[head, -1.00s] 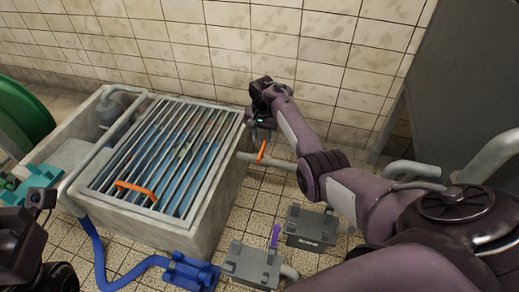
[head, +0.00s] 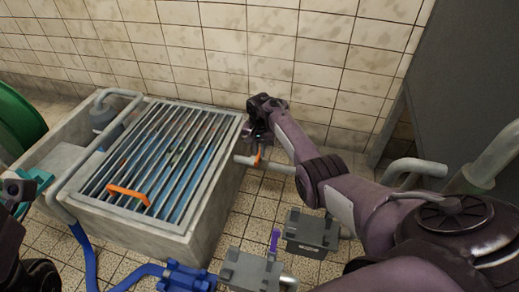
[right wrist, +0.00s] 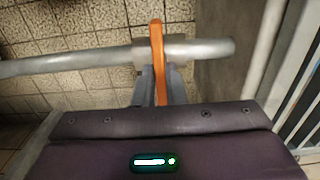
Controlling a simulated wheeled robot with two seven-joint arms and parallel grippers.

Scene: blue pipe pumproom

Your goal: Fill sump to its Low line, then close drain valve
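The sump is a concrete basin (head: 208,212) with a barred grate on top, and blue water shows between its bars. I cannot make out a Low line. The drain valve's orange lever (head: 258,156) sits on a grey pipe at the basin's right side. In the right wrist view the lever (right wrist: 158,55) stands across the pipe (right wrist: 80,62). My right gripper (right wrist: 159,85) has its fingers close on both sides of the lever, with no clear gap. My left gripper (head: 16,190) is partly in view at the left edge, beside a teal part (head: 38,182); its fingers are unclear.
An orange handle (head: 128,192) lies on the grate. A blue hose (head: 92,258) runs along the floor to a blue fitting (head: 187,278). Two grey blocks (head: 250,270) (head: 311,232) with a purple lever (head: 275,240) stand on the tiles. A green wheel (head: 18,120) is at far left.

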